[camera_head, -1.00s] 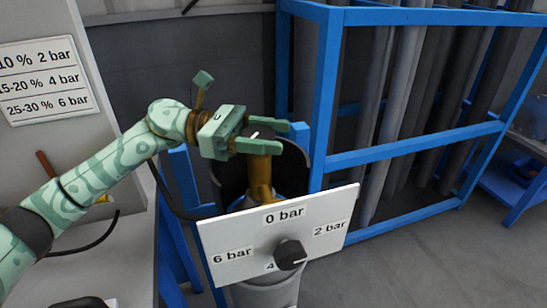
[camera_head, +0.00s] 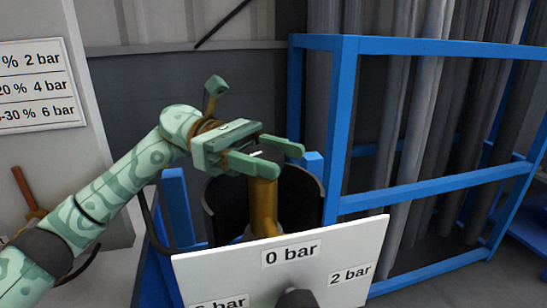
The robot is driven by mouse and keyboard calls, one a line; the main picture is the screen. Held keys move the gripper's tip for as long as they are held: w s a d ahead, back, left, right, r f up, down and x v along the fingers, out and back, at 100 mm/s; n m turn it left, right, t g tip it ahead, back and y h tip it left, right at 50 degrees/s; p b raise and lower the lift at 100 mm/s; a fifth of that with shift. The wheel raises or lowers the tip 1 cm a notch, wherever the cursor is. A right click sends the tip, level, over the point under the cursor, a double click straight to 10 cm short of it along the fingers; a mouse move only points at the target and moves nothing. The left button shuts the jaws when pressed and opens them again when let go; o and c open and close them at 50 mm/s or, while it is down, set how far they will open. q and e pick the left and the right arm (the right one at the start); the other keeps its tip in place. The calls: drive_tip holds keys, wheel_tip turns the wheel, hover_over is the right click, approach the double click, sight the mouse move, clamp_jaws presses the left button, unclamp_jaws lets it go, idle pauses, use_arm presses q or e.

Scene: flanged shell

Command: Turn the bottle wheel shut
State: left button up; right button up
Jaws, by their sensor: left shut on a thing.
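The brass bottle valve (camera_head: 263,208) stands upright behind a white dial panel. The dark bottle wheel with a white mark (camera_head: 257,154) sits at its top, mostly hidden by my fingers. My left gripper (camera_head: 273,157), pale green, comes from the left and is shut on the wheel, one finger on its near side and one on its far side. The dial panel (camera_head: 340,247) shows 0 bar at the top and 2 bar at the right. Its black knob (camera_head: 297,299) is cut off by the lower edge. My right gripper is not in view.
A blue rack (camera_head: 425,184) with grey tubes stands to the right. A dark curved holder (camera_head: 308,196) surrounds the back of the valve. A pressure chart (camera_head: 40,88) hangs at the left, above a brown-handled tool (camera_head: 25,190). Grey floor is free at lower right.

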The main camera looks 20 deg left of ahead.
sight(273, 155)
use_arm(q)
drive_tip(key=shift+r, duration=0.1)
drive_tip(key=o, duration=1)
wheel_tip(273, 155, up, 3)
drive_tip(key=shift+f+p, duration=0.1)
drive_tip(key=shift+p, duration=0.55)
drive_tip(key=shift+s+d+r+p, duration=0.1)
drive_tip(key=shift+s+r+p, duration=0.2)
drive_tip(key=shift+r, duration=0.25)
drive_tip(key=shift+s+d+r+p, duration=0.1)
drive_tip(key=shift+s+r+p, duration=0.15)
drive_tip(key=shift+r, duration=0.25)
drive_tip(key=shift+s+d+r+p, duration=0.65)
drive_tip(key=shift+s+r, duration=0.7)
drive_tip(key=shift+s, duration=0.7)
drive_tip(key=shift+s+d+r+p, duration=0.35)
drive_tip(key=shift+s+r+p, duration=0.75)
drive_tip(key=shift+s, duration=1)
drive_tip(key=shift+s+d+r+p, duration=0.55)
drive_tip(key=shift+s+r, duration=1)
drive_tip(key=shift+s, duration=0.5)
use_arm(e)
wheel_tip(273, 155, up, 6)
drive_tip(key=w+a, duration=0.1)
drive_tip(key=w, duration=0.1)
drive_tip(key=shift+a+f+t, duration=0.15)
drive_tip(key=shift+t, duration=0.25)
